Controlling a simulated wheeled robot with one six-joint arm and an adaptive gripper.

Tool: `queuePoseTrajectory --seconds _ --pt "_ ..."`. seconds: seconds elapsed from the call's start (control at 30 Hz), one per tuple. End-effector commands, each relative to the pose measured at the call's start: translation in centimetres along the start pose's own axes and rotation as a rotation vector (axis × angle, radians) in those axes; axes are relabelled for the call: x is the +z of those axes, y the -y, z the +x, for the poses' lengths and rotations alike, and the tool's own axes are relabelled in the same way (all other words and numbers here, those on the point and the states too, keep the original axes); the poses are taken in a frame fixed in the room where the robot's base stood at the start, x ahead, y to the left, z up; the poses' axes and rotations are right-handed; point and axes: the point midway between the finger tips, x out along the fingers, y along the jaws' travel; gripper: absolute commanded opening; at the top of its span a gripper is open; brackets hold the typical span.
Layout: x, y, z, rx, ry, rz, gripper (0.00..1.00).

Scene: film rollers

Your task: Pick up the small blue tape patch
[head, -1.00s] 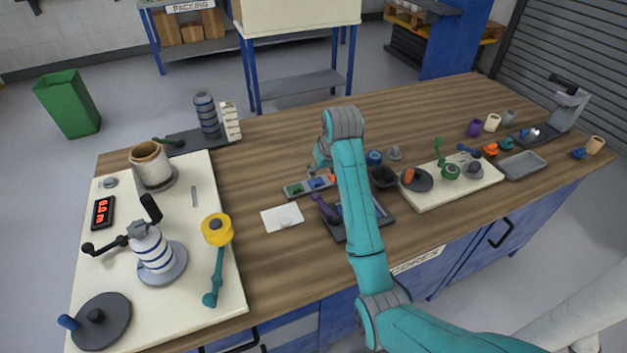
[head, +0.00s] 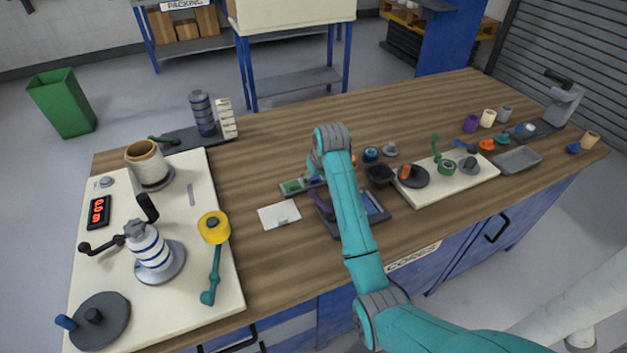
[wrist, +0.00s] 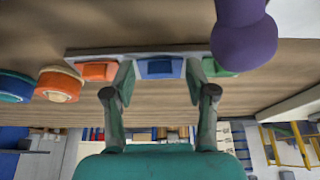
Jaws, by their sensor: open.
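The small blue tape patch (wrist: 160,67) sits in the middle of a narrow grey tray (wrist: 205,52), between an orange patch (wrist: 97,71) and a green patch (wrist: 215,68). My gripper (wrist: 159,82) is open and empty, with one finger on each side of the blue patch. I cannot tell whether the fingers touch it. In the head view the blue patch (head: 314,181) shows partly beside the green patch (head: 292,186). My arm hides the orange patch and most of my gripper there.
A white sheet (head: 279,216) lies in front of the tray. A dark cup (head: 380,173) and several rollers stand to the right. Bare wood lies behind the tray.

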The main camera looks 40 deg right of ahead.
Motion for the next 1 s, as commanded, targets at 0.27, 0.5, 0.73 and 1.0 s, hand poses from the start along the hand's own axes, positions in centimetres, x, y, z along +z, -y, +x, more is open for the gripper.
queuePoseTrajectory --seconds 0.27,0.5,0.73,1.0 --pt "0.0 0.0 0.0 0.0 0.0 0.0 0.12" --pt "0.0 0.0 0.0 0.0 0.0 0.0 0.12" --pt "-0.9 0.0 -2.0 0.0 -0.004 0.0 0.12" --pt "-2.8 0.0 -6.6 0.0 -0.004 0.0 0.12"
